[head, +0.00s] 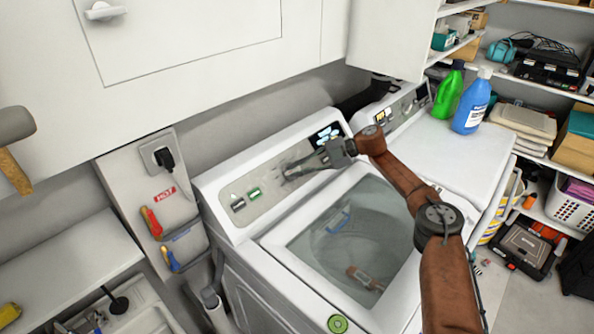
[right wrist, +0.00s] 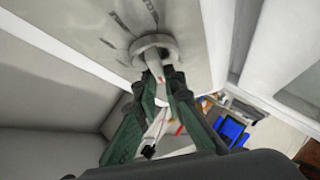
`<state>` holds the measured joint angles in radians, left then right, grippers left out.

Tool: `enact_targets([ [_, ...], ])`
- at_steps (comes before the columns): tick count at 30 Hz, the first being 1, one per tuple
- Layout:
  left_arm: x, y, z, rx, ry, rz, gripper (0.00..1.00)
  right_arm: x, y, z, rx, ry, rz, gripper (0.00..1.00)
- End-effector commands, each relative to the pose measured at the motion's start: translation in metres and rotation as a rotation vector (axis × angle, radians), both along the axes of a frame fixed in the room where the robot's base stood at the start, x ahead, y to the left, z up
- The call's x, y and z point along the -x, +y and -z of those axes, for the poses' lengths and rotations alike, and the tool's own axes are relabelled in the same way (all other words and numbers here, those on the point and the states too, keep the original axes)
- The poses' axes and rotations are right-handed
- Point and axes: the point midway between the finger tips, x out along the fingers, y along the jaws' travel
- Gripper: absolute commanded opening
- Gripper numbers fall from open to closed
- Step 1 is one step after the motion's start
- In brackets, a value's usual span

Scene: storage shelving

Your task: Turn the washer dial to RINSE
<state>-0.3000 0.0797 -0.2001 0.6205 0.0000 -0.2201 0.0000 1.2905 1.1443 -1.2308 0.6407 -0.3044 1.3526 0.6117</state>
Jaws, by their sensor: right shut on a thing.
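The washer (head: 235,225) stands in the middle of the head view, with a control panel (head: 262,190) along its back. My right gripper (head: 288,174) reaches the middle of that panel and hides most of the dial there. In the right wrist view, the round pale dial (right wrist: 153,45) has a raised grip bar, and the fingers of my right gripper (right wrist: 160,84) are shut on this bar. Printed marks surround the dial but are too blurred to read, so its setting cannot be told. My left gripper does not show.
The washer's glass lid (head: 340,232) is below my right arm. A second white machine (head: 455,150) stands to the right, with a green bottle (head: 447,92) and a blue bottle (head: 472,105) on it. A white cabinet (head: 190,50) hangs above the washer.

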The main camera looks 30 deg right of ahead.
Motion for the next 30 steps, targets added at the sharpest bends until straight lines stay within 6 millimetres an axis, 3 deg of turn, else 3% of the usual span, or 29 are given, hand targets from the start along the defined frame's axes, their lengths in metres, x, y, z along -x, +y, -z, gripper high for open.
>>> enact_targets([
  [4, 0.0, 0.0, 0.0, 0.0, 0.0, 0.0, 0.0, 0.001, 0.003, 0.003, 0.0, 0.006, -0.008, 0.0],
  [5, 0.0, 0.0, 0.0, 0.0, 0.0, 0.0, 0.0, 0.002, 0.003, 0.003, 0.0, 0.006, -0.008, 0.1],
  [12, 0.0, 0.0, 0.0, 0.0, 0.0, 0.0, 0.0, 0.001, 0.002, 0.002, -0.001, 0.004, -0.004, 0.26],
  [23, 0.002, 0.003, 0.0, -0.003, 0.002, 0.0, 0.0, 0.002, -0.004, -0.001, -0.001, 0.002, 0.0, 0.27],
  [30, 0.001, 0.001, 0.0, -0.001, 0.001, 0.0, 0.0, 0.017, -0.038, -0.017, 0.001, 0.001, 0.004, 0.27],
])
